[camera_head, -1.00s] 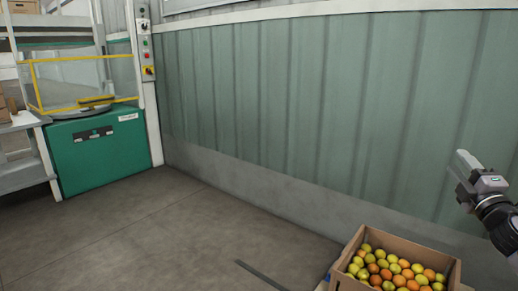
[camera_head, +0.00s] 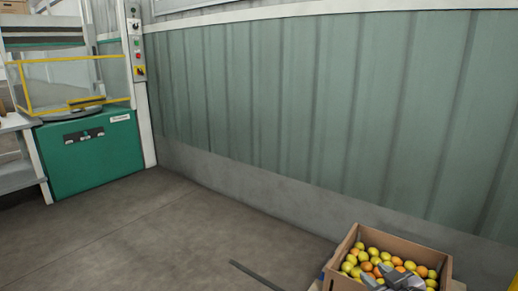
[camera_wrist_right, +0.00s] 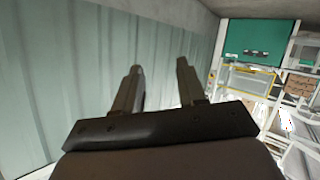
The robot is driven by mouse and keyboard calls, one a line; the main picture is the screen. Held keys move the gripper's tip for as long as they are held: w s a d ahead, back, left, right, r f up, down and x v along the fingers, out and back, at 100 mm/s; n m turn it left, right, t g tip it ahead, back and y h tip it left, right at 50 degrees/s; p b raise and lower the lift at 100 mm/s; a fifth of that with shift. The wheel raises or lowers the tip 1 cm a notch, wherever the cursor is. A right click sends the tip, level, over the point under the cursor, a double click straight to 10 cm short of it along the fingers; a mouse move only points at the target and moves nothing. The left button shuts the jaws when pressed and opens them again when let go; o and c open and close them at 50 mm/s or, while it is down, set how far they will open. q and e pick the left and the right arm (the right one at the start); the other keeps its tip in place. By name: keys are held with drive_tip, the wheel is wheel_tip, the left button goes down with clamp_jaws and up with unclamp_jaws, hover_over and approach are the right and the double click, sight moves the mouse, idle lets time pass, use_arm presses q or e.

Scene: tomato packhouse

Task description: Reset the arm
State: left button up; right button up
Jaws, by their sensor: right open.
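My right gripper (camera_head: 376,276) shows low at the right in the head view, in front of the crate of fruit as seen from there. I cannot tell its height over the crate. In the right wrist view its two fingers (camera_wrist_right: 159,68) stand apart with nothing between them, so it is open and empty. The rest of my right arm is mostly out of the head view. My left gripper is not in view.
A cardboard crate (camera_head: 437,260) holds several yellow and orange fruits at the lower right. A green corrugated wall (camera_head: 300,100) runs behind it. A green machine (camera_head: 95,155) with a yellow-edged guard stands at the left. The floor (camera_head: 150,235) between is largely clear.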

drive_tip(key=s+a+f+g+y, duration=0.15)
drive_tip(key=s+a+y, duration=0.25)
drive_tip(key=s+a, duration=0.85)
drive_tip(key=s+a+r+m+y+p, duration=0.1)
drive_tip(key=s+a+r+m+y, duration=0.1)
drive_tip(key=s+a+r, duration=0.45)
use_arm(q)
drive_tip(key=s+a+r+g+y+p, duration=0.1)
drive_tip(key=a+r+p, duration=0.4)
drive_tip(key=p, duration=1.2)
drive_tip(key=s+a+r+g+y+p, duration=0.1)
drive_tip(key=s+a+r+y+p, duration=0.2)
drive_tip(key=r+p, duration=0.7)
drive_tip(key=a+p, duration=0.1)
drive_tip(key=p, duration=0.5)
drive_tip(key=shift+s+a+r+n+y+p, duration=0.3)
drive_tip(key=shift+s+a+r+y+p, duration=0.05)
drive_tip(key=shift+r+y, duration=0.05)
use_arm(e)
drive_tip(key=s+d+r+g+h, duration=0.2)
drive_tip(key=s+d+r+h, duration=0.3)
drive_tip(key=d+r, duration=0.4)
wheel_tip(320, 180, up, 4)
drive_tip(key=shift+s+d+f, duration=0.1)
drive_tip(key=shift+s+d, duration=0.05)
drive_tip(key=shift+s, duration=0.55)
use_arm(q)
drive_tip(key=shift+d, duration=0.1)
use_arm(e)
drive_tip(key=shift+d, duration=0.1)
